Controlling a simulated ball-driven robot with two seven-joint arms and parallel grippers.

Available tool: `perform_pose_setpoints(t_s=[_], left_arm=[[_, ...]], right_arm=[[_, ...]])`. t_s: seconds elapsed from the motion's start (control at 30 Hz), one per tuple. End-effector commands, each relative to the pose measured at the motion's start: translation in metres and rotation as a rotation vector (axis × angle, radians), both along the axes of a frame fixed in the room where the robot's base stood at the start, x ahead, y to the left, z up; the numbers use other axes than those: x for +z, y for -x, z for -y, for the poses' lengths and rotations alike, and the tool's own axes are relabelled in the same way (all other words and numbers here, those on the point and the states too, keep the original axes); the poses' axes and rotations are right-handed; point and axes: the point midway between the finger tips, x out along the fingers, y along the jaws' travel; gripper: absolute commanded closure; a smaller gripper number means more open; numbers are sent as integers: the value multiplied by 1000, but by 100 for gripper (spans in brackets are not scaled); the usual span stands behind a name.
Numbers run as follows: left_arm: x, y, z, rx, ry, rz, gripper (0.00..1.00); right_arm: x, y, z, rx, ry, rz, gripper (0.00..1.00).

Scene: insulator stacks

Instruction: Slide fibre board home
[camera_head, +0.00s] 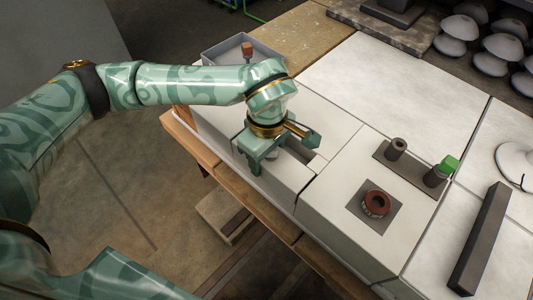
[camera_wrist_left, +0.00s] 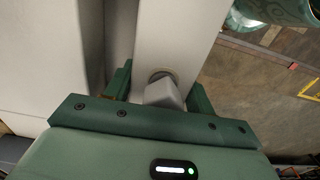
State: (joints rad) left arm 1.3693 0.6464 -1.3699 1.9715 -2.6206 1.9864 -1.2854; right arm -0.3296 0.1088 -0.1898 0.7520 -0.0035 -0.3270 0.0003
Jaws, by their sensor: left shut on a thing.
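My left gripper (camera_head: 270,158) is at the near edge of the pale bench top, pointing down. In the left wrist view, its fingers stand on either side of a small grey knob (camera_wrist_left: 163,93) and are shut on it. The knob sits on a round base at the end of a long pale board (camera_wrist_left: 172,42), which I take to be the fibre board. In the head view, a recess (camera_head: 309,164) shows just right of the gripper; the gripper hides most of the knob. My right gripper is not in view.
A red-brown ring (camera_head: 376,203) sits on a square grey plate. Behind it, a grey base (camera_head: 410,171) carries two posts, with a green block (camera_head: 449,164) at one. A long dark bar (camera_head: 482,240) lies at right. A grey tray (camera_head: 225,46) and insulator stacks (camera_head: 460,27) stand behind.

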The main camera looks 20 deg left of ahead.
Motion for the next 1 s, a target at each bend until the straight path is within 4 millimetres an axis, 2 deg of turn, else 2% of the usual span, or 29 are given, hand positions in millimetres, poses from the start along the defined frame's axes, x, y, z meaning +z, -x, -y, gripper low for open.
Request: perform_pose_setpoints(t_s=[0.07, 0.1, 0.17, 0.43, 0.57, 0.67, 0.87, 1.0], left_arm=[[0, -1, 0, 2, 1, 2, 72], [0, -1, 0, 2, 1, 3, 34], [0, -1, 0, 2, 1, 2, 20], [0, 0, 0, 2, 0, 1, 20], [13, -1, 0, 2, 0, 6, 20], [35, -1, 0, 2, 0, 10, 20], [92, -1, 0, 3, 0, 14, 20], [127, -1, 0, 2, 0, 11, 20]], right_arm=[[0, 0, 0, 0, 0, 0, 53], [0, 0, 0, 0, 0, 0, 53], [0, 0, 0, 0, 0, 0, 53], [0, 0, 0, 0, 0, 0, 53], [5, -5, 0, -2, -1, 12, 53], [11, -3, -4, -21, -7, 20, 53], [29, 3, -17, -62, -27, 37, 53], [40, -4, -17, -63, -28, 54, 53]])
